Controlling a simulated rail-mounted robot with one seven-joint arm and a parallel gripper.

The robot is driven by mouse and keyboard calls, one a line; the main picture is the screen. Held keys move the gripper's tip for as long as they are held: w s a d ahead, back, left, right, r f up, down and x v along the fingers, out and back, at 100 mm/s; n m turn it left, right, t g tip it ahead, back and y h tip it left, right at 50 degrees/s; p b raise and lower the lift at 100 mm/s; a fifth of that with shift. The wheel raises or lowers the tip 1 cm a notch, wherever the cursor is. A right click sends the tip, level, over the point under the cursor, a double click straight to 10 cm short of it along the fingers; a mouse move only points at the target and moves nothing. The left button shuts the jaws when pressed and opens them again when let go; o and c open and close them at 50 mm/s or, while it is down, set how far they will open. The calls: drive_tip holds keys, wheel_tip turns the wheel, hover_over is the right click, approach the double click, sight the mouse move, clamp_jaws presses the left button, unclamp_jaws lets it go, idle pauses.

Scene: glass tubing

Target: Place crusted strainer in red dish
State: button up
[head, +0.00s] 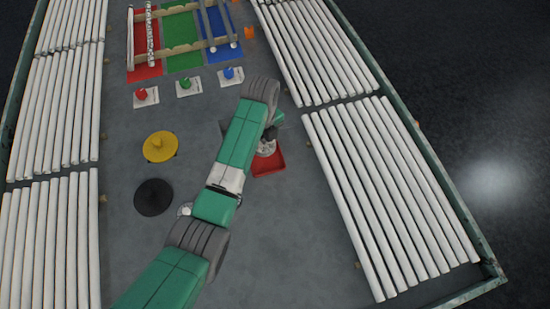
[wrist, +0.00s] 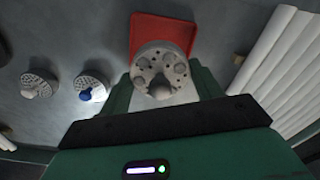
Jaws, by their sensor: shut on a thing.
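The crusted strainer (wrist: 160,62) is a pale grey round disc with holes, dark blotches and a knob. My gripper (wrist: 162,92) is shut on it by the knob, with a green finger on each side. The red dish (wrist: 150,22) is a square tray just beyond and under the strainer in the wrist view; the strainer overlaps its near part. In the head view the red dish (head: 272,166) lies right of my arm, with the strainer (head: 264,149) at its upper left, partly hidden by my gripper (head: 270,138). I cannot tell whether strainer and dish touch.
Two other strainers, one plain (wrist: 38,84) and one with a blue knob (wrist: 92,88), lie to the left. A yellow disc (head: 160,146) and a black disc (head: 154,197) lie left of my arm. White tubes (head: 390,190) line both sides.

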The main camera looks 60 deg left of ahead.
wheel_tip(320, 180, down, 8)
drive_tip(key=shift+d+r+b, duration=0.15)
drive_tip(key=shift+r+b, duration=0.1)
drive_tip(key=shift+b, duration=0.65)
drive_tip(key=shift+f, duration=0.2)
drive_tip(key=o, duration=0.7)
drive_tip(key=shift+r, duration=0.1)
wheel_tip(320, 180, up, 12)
drive_tip(key=p, duration=0.3)
drive_tip(key=shift+r, duration=0.15)
drive_tip(key=shift+w, duration=0.1)
